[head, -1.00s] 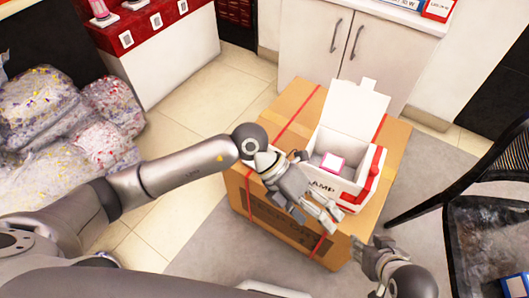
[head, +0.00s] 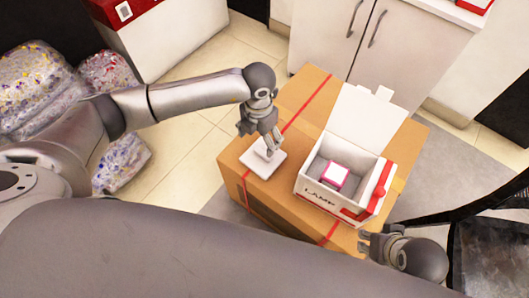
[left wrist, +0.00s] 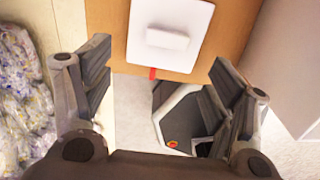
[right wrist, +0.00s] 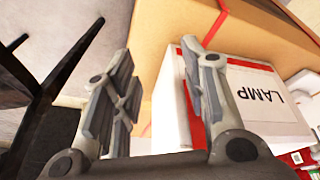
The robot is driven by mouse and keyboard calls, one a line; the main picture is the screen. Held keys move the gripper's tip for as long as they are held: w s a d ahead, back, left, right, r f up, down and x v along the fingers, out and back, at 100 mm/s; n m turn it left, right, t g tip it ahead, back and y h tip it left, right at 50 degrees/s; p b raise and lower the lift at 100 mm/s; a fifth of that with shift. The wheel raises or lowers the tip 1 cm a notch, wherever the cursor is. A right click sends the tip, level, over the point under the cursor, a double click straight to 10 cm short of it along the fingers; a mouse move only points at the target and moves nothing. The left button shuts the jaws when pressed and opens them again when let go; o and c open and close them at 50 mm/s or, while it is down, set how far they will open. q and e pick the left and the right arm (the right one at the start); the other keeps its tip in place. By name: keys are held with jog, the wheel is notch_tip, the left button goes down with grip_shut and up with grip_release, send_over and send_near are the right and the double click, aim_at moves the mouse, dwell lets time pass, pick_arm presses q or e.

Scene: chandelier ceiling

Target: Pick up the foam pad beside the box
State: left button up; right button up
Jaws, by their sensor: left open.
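The foam pad (head: 260,167) is a white square with a small raised block on top. It lies flat on a big cardboard box, left of the white LAMP box (head: 318,194). It also shows at the top of the left wrist view (left wrist: 142,52). My left gripper (head: 268,148) is above the pad, pointing down. In the left wrist view its fingers (left wrist: 158,68) are wide apart with nothing between them. My right gripper (head: 364,244) is low at the right, by the cardboard box's edge. The right wrist view shows its fingers (right wrist: 160,85) apart and empty, near the LAMP box.
The cardboard box (head: 290,120) bears the pad and the open LAMP box, which holds a pink-and-white item (head: 335,176). White cabinets (head: 345,40) stand behind. Filled clear bags (head: 40,85) lie at the left. A black chair (head: 490,240) is at the right.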

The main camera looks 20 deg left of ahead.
aim_at(263, 153)
pick_arm(q)
jog(key=f, duration=0.2)
jog(key=f+b, duration=0.1)
jog(key=f, duration=0.2)
jog(key=d+f+b, duration=0.1)
jog(key=f, duration=0.2)
jog(key=shift+w, duration=0.1)
jog(key=c, duration=0.9)
